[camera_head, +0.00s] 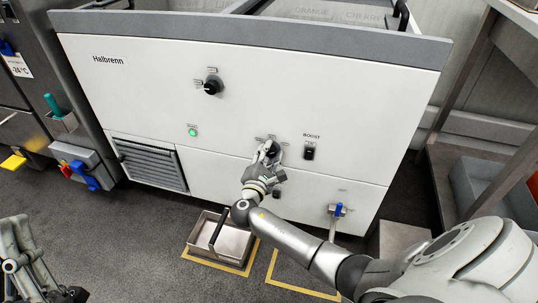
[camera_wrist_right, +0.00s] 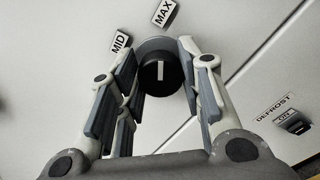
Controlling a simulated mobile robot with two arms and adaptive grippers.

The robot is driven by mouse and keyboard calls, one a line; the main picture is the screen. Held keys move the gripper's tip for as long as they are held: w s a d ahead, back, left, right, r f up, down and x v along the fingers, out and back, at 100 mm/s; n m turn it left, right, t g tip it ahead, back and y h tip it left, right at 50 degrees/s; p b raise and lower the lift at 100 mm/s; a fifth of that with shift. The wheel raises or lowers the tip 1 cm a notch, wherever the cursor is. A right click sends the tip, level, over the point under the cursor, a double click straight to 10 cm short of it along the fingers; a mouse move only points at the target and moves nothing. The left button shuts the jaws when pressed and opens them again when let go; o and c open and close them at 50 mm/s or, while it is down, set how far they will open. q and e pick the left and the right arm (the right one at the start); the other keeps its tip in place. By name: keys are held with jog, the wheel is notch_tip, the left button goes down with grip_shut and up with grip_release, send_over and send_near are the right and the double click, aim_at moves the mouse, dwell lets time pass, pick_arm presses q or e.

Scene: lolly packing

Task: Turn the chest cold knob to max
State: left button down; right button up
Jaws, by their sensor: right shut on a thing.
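The white chest (camera_head: 150,85) fills the middle of the head view. A black round knob (camera_wrist_right: 160,76) sits on its front, with a MID label (camera_wrist_right: 120,41) and a MAX label (camera_wrist_right: 165,13) beside it. In the wrist view the knob's white mark stands nearly upright in the picture, roughly in line with MAX. My right gripper (camera_head: 268,155) is shut on this knob, one finger on either side; in the head view it partly hides the knob. My left gripper (camera_head: 22,250) is at the lower left, away from the chest; its jaw state is unclear.
Another black knob (camera_head: 211,86) is higher on the panel, above a green light (camera_head: 192,132). A BOOST switch (camera_head: 309,152) is right of my gripper, a DEFROST switch (camera_wrist_right: 297,125) below. A blue-handled tap (camera_head: 338,209) is lower right. A metal tray (camera_head: 232,243) stands on the floor.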

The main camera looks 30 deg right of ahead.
jog(key=shift+f, duration=0.1)
jog(key=o, duration=1)
jog(key=v, duration=1.2)
jog(key=shift+s, duration=0.1)
